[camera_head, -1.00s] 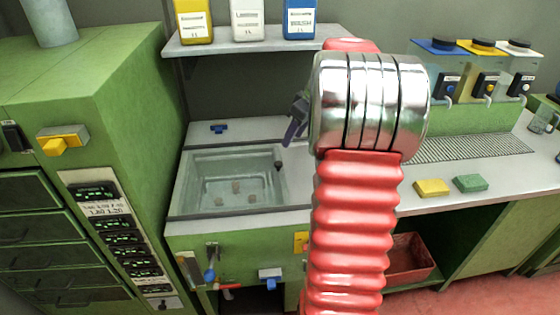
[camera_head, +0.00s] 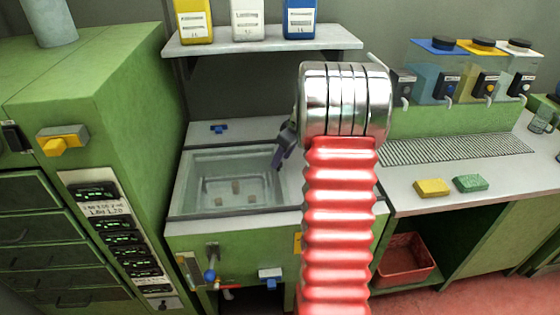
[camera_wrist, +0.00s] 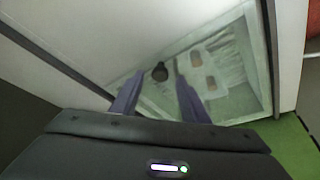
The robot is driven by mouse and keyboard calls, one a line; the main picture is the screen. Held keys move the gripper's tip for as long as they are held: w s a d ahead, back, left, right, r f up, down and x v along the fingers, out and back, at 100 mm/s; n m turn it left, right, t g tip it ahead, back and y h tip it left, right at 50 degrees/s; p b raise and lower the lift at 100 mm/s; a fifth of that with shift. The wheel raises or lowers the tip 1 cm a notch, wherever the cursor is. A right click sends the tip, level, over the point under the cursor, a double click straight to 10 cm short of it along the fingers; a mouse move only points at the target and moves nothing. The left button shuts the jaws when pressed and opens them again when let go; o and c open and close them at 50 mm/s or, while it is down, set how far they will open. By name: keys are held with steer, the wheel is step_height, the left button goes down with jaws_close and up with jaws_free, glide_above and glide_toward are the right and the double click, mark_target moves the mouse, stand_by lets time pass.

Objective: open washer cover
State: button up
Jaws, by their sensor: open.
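The washer (camera_head: 178,208) is a sunken basin in the counter of the green bench, with a clear cover (camera_head: 215,166) lying shut over it. Pale cork stoppers (camera_head: 236,186) show through the cover. My gripper (camera_head: 279,163) is at the right side of the cover, its purple fingers pointing down. In the wrist view, a dark round knob (camera_wrist: 160,72) on the cover sits just ahead of the gap between my open fingers (camera_wrist: 158,92). The fingers do not hold it. In the head view, my gripper hides the knob.
A shelf (camera_head: 262,44) with yellow, white and blue bottles hangs above the washer. A tall green cabinet (camera_head: 95,105) stands close on the left. A small blue object (camera_head: 218,128) lies behind the basin. Yellow (camera_head: 432,187) and green sponges (camera_head: 470,184) lie on the right counter.

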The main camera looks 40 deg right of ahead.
steer(key=shift+x, duration=1.05)
steer(key=shift+c, duration=0.5)
jaws_close()
steer(key=shift+a, duration=0.1)
